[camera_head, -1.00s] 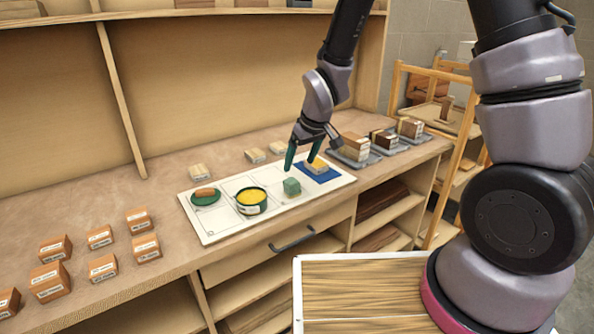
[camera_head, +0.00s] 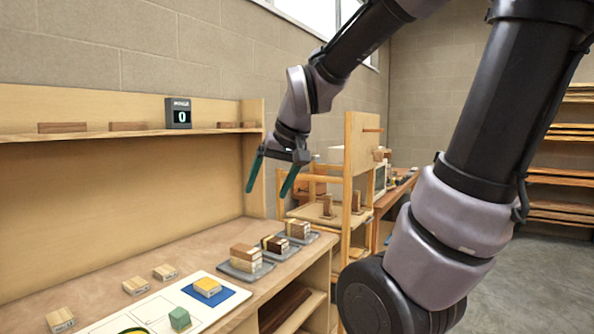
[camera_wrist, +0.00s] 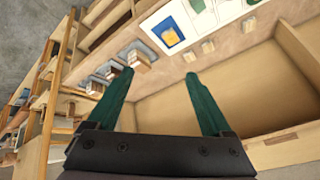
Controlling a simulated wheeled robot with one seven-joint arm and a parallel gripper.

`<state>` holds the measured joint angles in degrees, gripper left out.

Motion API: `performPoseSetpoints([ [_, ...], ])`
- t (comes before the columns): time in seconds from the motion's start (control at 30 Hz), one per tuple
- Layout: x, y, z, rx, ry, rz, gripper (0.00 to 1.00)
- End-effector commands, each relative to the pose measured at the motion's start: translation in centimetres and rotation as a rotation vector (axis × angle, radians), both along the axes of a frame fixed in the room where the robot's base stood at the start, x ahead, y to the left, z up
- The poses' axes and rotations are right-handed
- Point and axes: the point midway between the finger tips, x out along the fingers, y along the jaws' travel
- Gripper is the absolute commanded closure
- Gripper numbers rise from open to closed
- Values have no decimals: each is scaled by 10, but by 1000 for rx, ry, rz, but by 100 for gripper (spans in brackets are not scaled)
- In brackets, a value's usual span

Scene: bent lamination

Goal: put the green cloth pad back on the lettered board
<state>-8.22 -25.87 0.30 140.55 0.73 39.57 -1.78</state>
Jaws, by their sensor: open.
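The white board (camera_head: 157,308) lies on the bench, cut off by the bottom edge of the head view. No letters can be read on it. A small green block-like piece (camera_head: 179,318), possibly the green cloth pad, sits on the board. A yellow block (camera_head: 207,286) lies on a blue square (camera_head: 236,295) at the board's right end. The wrist view shows the blue square (camera_wrist: 161,35) and a green piece (camera_wrist: 196,5) at the top. My gripper (camera_head: 268,190) is open, empty and high above the bench, well away from the board.
Grey trays with stacked blocks (camera_head: 246,258) stand right of the board. Small wooden blocks (camera_head: 135,286) lie behind it. A wooden rack (camera_head: 345,215) stands beyond the bench's right end. A counter reading 0 (camera_head: 179,113) sits on the shelf above.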

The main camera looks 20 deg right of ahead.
Motion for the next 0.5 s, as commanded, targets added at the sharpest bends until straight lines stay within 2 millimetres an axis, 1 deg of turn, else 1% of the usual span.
performPoseSetpoints([
  [0.03, -15, -11, 14, 24, -19, -48, 16],
  [0.1, -35, -21, 25, 53, -27, -101, 16],
  [0.2, -56, -30, 36, 86, -37, -155, 16],
  [0.33, -72, -35, 42, 111, -43, -195, 16],
  [0.5, -77, -36, 43, 119, -41, -205, 16],
])
